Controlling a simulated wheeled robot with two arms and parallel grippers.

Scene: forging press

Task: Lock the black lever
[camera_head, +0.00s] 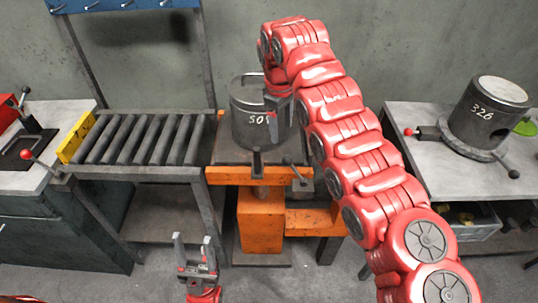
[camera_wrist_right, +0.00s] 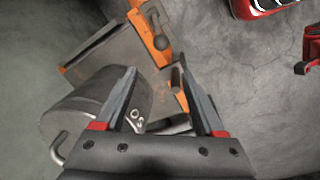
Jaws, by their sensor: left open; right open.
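A black lever (camera_head: 294,170) with a rounded knob sits at the front edge of the orange press table (camera_head: 228,176). A second dark upright handle (camera_head: 257,162) stands to its left on the same edge. In the right wrist view the round-knobbed lever (camera_wrist_right: 175,78) lies beyond and between my fingers, and the other handle (camera_wrist_right: 159,32) is above it. My right gripper (camera_head: 276,114) is open and empty, in front of the grey cylinder in the head view and apart from the levers. My left gripper (camera_head: 194,246) is open and empty, low in front of the press, pointing up.
The grey cylinder (camera_head: 248,122) stands on the press table. A roller conveyor (camera_head: 140,138) adjoins on the left. A bench on the right holds a cylinder marked 326 (camera_head: 487,118) and a red-knobbed lever (camera_head: 425,133). Another red-knobbed lever (camera_head: 38,163) is at the left bench.

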